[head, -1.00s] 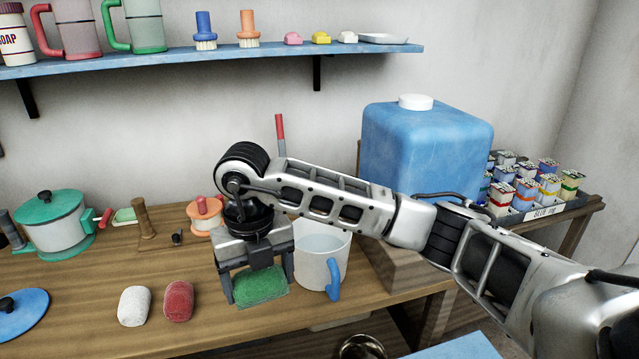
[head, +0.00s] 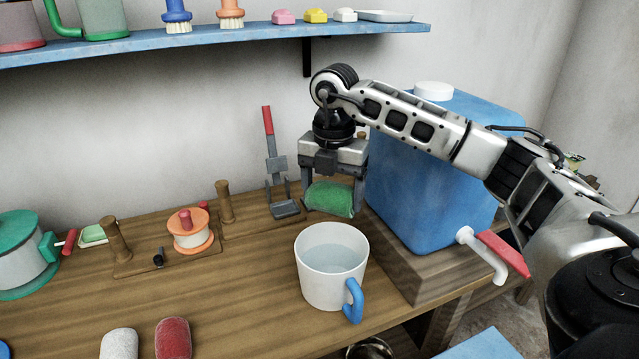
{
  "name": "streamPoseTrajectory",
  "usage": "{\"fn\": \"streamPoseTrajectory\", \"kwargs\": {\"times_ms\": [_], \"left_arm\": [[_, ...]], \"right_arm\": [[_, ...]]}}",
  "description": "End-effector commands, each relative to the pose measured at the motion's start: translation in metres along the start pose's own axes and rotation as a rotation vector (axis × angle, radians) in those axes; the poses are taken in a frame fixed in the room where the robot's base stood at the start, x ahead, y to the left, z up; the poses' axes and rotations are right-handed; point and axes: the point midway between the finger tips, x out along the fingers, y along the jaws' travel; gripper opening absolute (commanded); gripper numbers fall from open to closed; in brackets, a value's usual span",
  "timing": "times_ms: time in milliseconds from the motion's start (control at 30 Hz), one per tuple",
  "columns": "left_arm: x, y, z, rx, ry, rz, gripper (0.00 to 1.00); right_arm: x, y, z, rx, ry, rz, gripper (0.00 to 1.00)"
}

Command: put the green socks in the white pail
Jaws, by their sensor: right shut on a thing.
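The green socks (head: 331,199) are one rolled green bundle. My right gripper (head: 333,200) is shut on them and holds them in the air, above and behind the white pail. The white pail (head: 318,283) stands upright on the wooden bench, with a blue handle on its right side and water inside. Its open top is uncovered, and the socks are not over its middle. My left gripper is not in view.
A blue water tank (head: 412,200) with a red-levered tap (head: 500,252) stands on a wooden block at the right. White (head: 119,344) and red (head: 173,339) bundles lie at the front left. A red-handled tool (head: 275,165) stands behind the pail. A blue shelf (head: 240,38) hangs above.

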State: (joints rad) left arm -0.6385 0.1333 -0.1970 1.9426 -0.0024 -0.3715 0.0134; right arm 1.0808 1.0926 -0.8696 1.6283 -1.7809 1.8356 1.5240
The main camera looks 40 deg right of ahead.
Motion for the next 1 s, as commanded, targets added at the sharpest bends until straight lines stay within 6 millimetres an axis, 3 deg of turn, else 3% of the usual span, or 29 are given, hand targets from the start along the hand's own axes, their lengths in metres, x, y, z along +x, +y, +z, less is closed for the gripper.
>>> {"fn": "streamPoseTrajectory", "kwargs": {"times_ms": [300,700,1000], "left_arm": [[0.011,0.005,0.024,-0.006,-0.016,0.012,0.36],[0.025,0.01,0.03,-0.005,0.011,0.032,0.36],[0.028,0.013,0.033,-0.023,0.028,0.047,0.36]], "right_arm": [[0.038,0.0,0.0,-0.001,-0.001,-0.001,0.54],[0.086,0.0,0.0,-0.001,-0.001,-0.001,0.54],[0.106,0.0,0.0,-0.001,-0.001,-0.001,0.54]]}}
